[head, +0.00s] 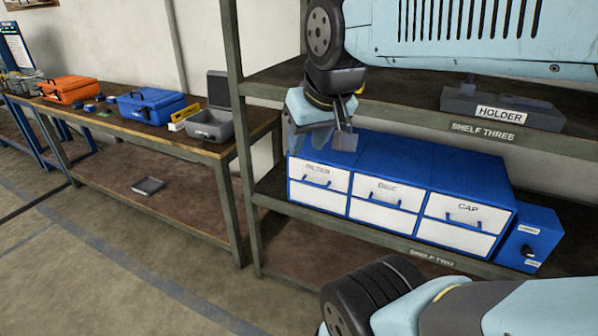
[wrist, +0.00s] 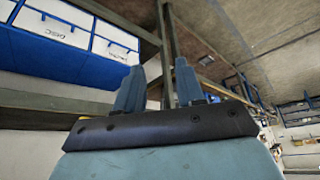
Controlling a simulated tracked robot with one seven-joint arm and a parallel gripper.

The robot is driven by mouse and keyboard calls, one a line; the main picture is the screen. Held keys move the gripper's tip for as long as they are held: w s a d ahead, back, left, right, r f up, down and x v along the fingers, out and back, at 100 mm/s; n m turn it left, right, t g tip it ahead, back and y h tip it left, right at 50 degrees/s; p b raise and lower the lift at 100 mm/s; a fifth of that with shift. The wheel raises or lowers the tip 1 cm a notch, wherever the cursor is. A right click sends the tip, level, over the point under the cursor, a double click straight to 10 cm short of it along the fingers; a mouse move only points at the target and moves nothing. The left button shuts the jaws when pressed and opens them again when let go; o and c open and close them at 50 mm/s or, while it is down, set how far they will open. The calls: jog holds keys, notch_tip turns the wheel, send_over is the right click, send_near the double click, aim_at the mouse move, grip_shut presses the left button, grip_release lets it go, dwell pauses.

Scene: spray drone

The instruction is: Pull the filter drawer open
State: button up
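The filter drawer (head: 317,183) is the white-fronted upper drawer labelled FILTER at the left of the blue cabinet (head: 471,176). It looks shut, with a blue bar handle (head: 316,183). In the wrist view, which is turned over, its front (wrist: 113,48) shows beyond the left finger, partly hidden by it. My gripper (head: 309,140) hangs in front of the cabinet's upper left corner, above the filter handle and apart from it as far as I can tell. In the wrist view my gripper's two fingers (wrist: 158,72) stand apart with nothing between them.
Disc (head: 386,193) and cap (head: 466,215) drawers sit to the right, then a blue box with a black knob (head: 528,250). A shelf with a holder (head: 500,110) runs above. A shelf post (head: 240,140) stands left. A bench holds an orange case (head: 68,90) and a blue case (head: 151,105).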

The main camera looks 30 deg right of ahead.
jog(key=shift+w+a, duration=0.1)
jog(key=shift+a, duration=0.05)
jog(key=n+g+h, duration=0.2)
jog(key=n+g, duration=0.2)
jog(key=n, duration=0.4)
send_over(313, 184)
jog(key=s+a, duration=0.2)
jog(key=s+a+f+x, duration=0.1)
jog(key=s+a+x, duration=0.1)
jog(key=x, duration=0.9)
jog(key=s+a+x, duration=0.1)
jog(key=a+x, duration=0.1)
jog(key=x, duration=2.3)
jog(key=shift+a+f, duration=0.15)
jog(key=shift+f, duration=0.2)
jog(key=shift+c, duration=0.2)
